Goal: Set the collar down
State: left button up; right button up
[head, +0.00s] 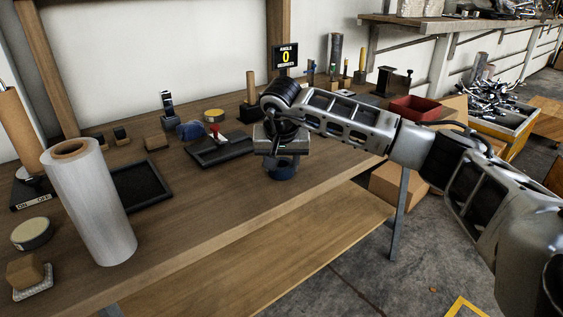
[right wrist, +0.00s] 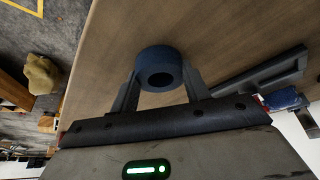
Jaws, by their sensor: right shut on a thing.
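The collar is a dark blue ring (right wrist: 158,56) with a round hole, held between the two fingers of my right gripper (right wrist: 162,74) in the right wrist view. In the head view the collar (head: 282,172) shows just below my right gripper (head: 280,158), over the front part of the wooden workbench (head: 225,205). The gripper points down. I cannot tell whether the collar touches the bench top or hangs just above it. My left gripper is not in view.
A black tray (head: 222,152) with a red-topped part lies left of the gripper. A large pale roll (head: 90,205) stands at front left. A red bin (head: 412,108) is at the bench's right end. The bench top between roll and gripper is clear.

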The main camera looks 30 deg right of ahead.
jog(key=shift+f, duration=0.1)
jog(key=o, duration=1)
